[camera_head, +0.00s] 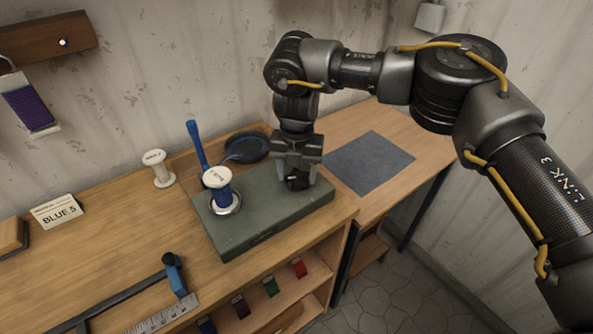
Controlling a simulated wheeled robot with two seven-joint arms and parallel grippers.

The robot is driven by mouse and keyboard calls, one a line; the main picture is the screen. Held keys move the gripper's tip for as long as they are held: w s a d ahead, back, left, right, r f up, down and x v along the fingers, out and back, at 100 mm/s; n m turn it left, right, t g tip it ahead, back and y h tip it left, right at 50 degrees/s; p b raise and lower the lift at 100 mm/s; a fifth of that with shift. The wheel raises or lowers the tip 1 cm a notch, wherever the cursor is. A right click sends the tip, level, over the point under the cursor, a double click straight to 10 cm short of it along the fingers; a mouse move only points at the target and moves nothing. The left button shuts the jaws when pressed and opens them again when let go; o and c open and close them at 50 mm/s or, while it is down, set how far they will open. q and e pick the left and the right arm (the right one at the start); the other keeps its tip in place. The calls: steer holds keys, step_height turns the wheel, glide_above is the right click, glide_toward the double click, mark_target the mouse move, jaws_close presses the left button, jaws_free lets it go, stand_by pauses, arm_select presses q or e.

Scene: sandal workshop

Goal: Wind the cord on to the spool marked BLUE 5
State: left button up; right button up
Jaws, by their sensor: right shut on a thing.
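A spool (222,194) with a white top flange and blue cord on it stands upright on a round metal plate on a green-grey block (262,213). The writing on its flange is too small to read. A card marked BLUE 5 (60,214) stands on the bench at the left. A dark blue round coil or dish (247,147) lies behind the block, with a thin dark line reaching from it toward the spool. My right gripper (298,180) points down at the block's right end, shut on a small dark part, perhaps a knob. My left gripper is out of view.
A blue-ended bar (173,272) and a ruler (163,315) lie in front. A grey mat (369,162) lies clear at right. Small colored items sit on the shelf below.

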steer(key=m+p, duration=0.1)
steer(key=m, duration=0.1)
steer(key=m+p, duration=0.1)
steer(key=m, duration=0.1)
steer(key=shift+r+m, duration=0.2)
steer(key=shift+m, duration=0.2)
steer(key=m+p, duration=0.2)
steer(key=m, duration=0.2)
steer(key=shift+w+p, duration=0.1)
steer(key=shift+p, duration=0.3)
steer(key=m+p, duration=0.3)
steer(key=m, duration=0.1)
steer(key=shift+m, duration=0.4)
steer(key=shift+d+f+m+p, duration=0.1)
steer(key=shift+m+p, duration=1.1)
steer(key=shift+m, duration=0.5)
steer(key=o, duration=1)
